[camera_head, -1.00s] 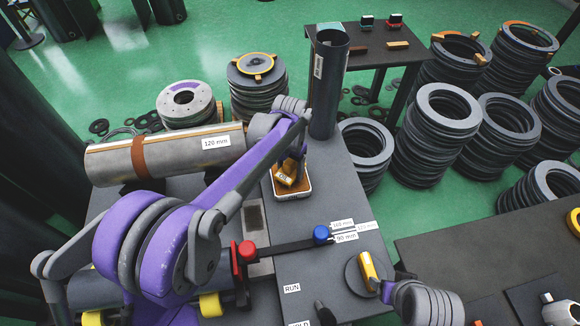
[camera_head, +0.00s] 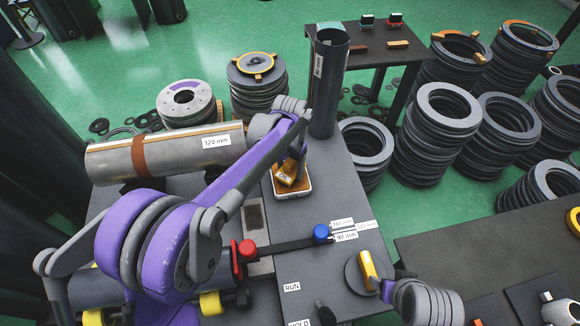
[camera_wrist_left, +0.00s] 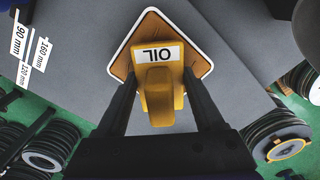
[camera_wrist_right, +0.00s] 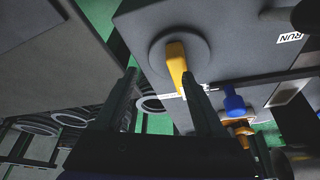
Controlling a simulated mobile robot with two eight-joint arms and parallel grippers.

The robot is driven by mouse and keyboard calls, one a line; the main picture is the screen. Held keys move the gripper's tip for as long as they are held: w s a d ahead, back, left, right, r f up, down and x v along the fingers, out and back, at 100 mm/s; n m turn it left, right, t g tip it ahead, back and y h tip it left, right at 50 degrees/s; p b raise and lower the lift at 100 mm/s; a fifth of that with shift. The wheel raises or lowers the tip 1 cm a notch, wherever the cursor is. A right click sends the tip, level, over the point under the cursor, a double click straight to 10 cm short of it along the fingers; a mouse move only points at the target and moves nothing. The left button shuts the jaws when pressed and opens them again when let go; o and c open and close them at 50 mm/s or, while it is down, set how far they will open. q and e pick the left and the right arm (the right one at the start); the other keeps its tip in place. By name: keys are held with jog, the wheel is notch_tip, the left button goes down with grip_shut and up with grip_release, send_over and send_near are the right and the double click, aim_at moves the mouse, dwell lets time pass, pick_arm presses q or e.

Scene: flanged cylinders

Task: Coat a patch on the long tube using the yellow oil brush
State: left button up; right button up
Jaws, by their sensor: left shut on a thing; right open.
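The yellow oil brush (camera_wrist_left: 160,85), labelled OIL, is between my left gripper's fingers (camera_wrist_left: 160,88), which are shut on it. It also shows in the head view (camera_head: 288,174), over a white-rimmed tray with orange-brown contents (camera_head: 292,194). Whether the brush touches the tray's contents is hidden. The long grey tube (camera_head: 180,150), labelled 120 mm with a brown band, lies horizontally left of my left gripper (camera_head: 291,168). My right gripper (camera_wrist_right: 165,90) is open and empty, its fingers near a yellow handle (camera_wrist_right: 176,62) on a round dark base.
A dark upright tube (camera_head: 327,90) stands behind the tray. A red knob (camera_head: 247,250) and a blue knob (camera_head: 321,233) sit on a bar in front. Stacks of grey rings (camera_head: 432,130) stand on the floor at right. The grey tabletop (camera_head: 350,200) is mostly clear right of the tray.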

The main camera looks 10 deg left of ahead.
jog(key=shift+r, duration=0.1)
dwell(0.3)
pick_arm(q)
jog(key=shift+r+p, duration=2.45)
jog(key=shift+r, duration=1.05)
pick_arm(e)
jog(key=r, duration=0.5)
jog(key=shift+s+r, duration=0.15)
jog(key=shift+s, duration=0.2)
pick_arm(q)
jog(key=shift+f, duration=0.1)
